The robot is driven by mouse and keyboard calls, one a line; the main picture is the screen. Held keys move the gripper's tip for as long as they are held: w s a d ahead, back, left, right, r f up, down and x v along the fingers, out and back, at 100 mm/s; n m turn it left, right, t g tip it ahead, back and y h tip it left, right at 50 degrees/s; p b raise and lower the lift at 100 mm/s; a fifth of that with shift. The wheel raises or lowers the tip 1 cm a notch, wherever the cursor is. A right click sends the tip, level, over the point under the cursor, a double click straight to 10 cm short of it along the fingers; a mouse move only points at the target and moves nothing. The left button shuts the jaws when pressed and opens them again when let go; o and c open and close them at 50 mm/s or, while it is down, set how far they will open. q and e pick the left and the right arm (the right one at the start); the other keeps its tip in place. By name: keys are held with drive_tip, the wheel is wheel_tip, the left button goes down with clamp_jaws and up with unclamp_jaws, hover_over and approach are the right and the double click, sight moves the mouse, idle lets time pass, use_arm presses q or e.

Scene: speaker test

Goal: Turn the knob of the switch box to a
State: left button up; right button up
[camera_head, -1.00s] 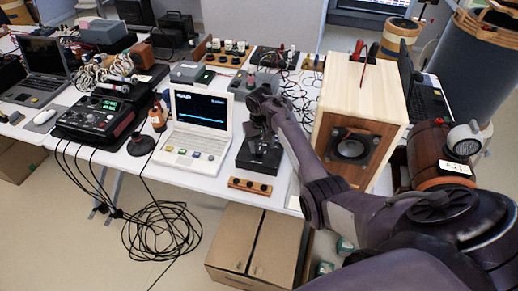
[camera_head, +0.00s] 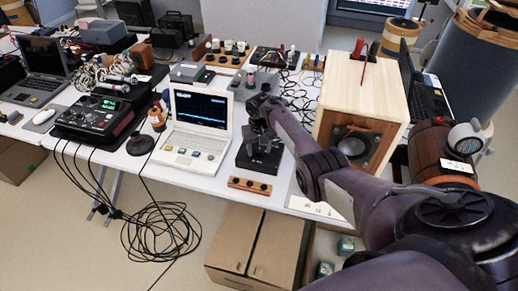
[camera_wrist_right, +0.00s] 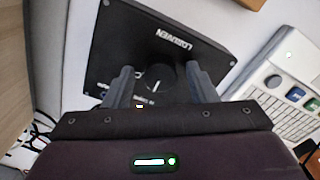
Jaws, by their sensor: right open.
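The switch box (camera_head: 262,160) is a black box lying on the white table, right of the white laptop. In the right wrist view its dark top (camera_wrist_right: 120,40) carries white lettering and a round dark knob (camera_wrist_right: 158,77). A light mark shows on the knob; I cannot read for sure which letter it points to. My right gripper (camera_head: 262,138) points down over the box. In the right wrist view its open fingers (camera_wrist_right: 160,88) stand on either side of the knob; I cannot tell whether they touch it. My left gripper is not in view.
The white laptop (camera_head: 200,120) stands close left of the box. A wooden speaker (camera_head: 362,95) stands to the right, near my right arm. A wooden strip with dark knobs (camera_head: 249,185) lies at the table's front edge. Cables and small devices crowd the back.

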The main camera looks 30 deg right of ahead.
drive_tip(key=shift+c, duration=0.3)
drive_tip(key=c, duration=0.9)
drive_tip(key=shift+n, duration=0.4)
drive_tip(key=n, duration=0.3)
drive_tip(key=shift+n, duration=2.6)
